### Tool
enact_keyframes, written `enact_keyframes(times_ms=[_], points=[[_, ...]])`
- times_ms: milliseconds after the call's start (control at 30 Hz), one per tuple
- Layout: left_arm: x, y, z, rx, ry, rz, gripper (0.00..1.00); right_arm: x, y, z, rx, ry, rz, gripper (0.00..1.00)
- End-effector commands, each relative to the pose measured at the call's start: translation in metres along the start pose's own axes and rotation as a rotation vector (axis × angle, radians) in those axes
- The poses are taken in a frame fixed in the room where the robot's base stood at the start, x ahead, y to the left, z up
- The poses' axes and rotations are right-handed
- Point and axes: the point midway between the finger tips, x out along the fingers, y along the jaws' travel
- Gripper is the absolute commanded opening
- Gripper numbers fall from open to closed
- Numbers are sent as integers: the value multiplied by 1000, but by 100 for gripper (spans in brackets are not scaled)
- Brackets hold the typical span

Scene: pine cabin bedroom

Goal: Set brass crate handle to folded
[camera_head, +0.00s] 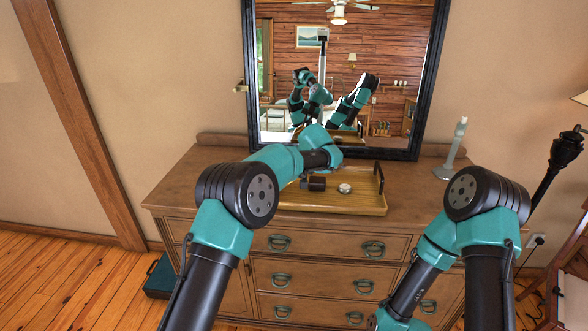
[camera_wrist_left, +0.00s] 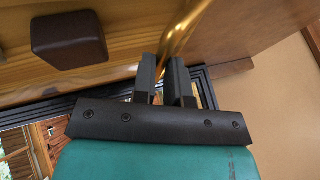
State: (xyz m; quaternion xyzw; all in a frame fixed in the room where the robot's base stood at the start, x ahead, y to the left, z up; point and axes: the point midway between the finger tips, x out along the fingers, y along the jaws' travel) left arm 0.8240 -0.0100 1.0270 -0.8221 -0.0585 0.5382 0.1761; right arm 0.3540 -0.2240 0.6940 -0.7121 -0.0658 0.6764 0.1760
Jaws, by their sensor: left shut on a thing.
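A shallow wooden crate (camera_head: 330,205) sits on top of the dresser, partly hidden behind my left arm. The brass handle (camera_wrist_left: 187,28) shows in the left wrist view as a shiny curved bar, running up from between the fingers. My left gripper (camera_wrist_left: 164,66) is shut on this bar. In the head view my left arm hides the fingers and the handle, so I cannot tell the handle's angle there. My right gripper is outside both views; only its arm shows at the right.
A dark block (camera_head: 317,183) and a small round tin (camera_head: 345,188) are in the crate; a brown block also shows in the left wrist view (camera_wrist_left: 69,38). A black-framed mirror (camera_head: 414,95) stands behind. A pale stand (camera_head: 452,155) is at the dresser's (camera_head: 175,197) back right.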

Motion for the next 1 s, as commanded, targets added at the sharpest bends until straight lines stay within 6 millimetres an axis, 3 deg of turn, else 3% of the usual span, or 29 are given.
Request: enact_keyframes(times_ms=[400,967,1000], points=[[11,19,5,104,-1,-248,0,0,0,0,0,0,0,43],[14,21,6,124,-1,-300,0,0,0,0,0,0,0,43],[14,21,6,124,-1,-300,14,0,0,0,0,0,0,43]])
